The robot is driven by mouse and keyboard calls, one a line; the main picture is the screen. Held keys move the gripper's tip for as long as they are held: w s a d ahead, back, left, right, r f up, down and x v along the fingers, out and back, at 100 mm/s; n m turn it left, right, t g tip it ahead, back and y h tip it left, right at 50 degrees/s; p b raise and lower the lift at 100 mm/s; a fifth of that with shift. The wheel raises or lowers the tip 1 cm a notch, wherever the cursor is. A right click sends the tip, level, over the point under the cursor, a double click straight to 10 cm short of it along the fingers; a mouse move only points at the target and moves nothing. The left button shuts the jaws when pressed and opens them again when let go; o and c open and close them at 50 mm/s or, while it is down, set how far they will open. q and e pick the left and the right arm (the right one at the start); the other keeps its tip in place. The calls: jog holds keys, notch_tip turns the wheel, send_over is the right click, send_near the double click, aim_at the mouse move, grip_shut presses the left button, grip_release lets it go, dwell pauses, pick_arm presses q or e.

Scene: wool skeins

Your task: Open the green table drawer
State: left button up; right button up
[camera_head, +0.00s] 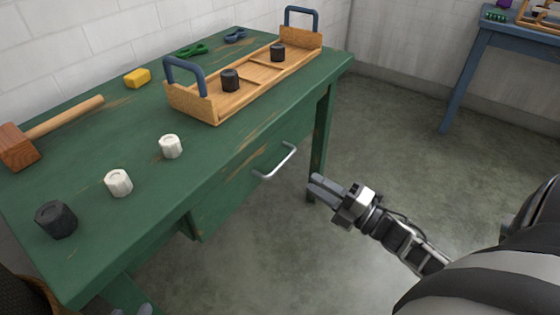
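The green table drawer (240,185) is in the front of the green table (215,145), below the tabletop. Its front looks flush with the table, so it appears closed. A silver bar handle (276,163) sticks out from it. My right gripper (317,187) comes in from the right, just right of and below the handle, and does not touch it. Its two fingers show a narrow gap and hold nothing. Only the grey tips of my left gripper (132,311) show at the bottom edge, so its opening cannot be judged.
A blue table (480,45) stands at the upper right. The floor before the drawer is clear.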

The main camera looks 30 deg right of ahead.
aim_at(282, 161)
jog(key=b+x, duration=0.1)
jog(key=x, duration=0.9)
jog(key=shift+w+a, duration=0.1)
jog(key=shift+w, duration=0.15)
grip_shut()
